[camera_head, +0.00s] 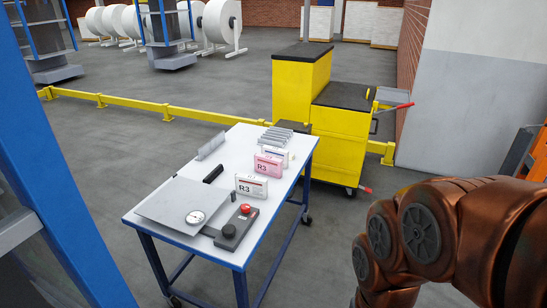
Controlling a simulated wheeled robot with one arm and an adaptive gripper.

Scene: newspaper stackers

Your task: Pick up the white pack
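A white pack (250,187) with a dark "R3" label stands upright on the white-topped table, near its right edge. Just behind it stands a pink pack (268,166), also marked "R3". Behind the pink one is another whitish pack (274,153), partly hidden, its label too small to read. My copper-coloured arm shows at the lower right, apart from the table. My gripper is outside the picture, so its state does not show.
The table (237,132) has blue legs and carries a grey plate with a dial (195,217), a red-button box (237,226) and several grey slats (275,136). A yellow cabinet (340,138) stands behind right. A blue post (62,165) fills the left. Floor is open right of the table.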

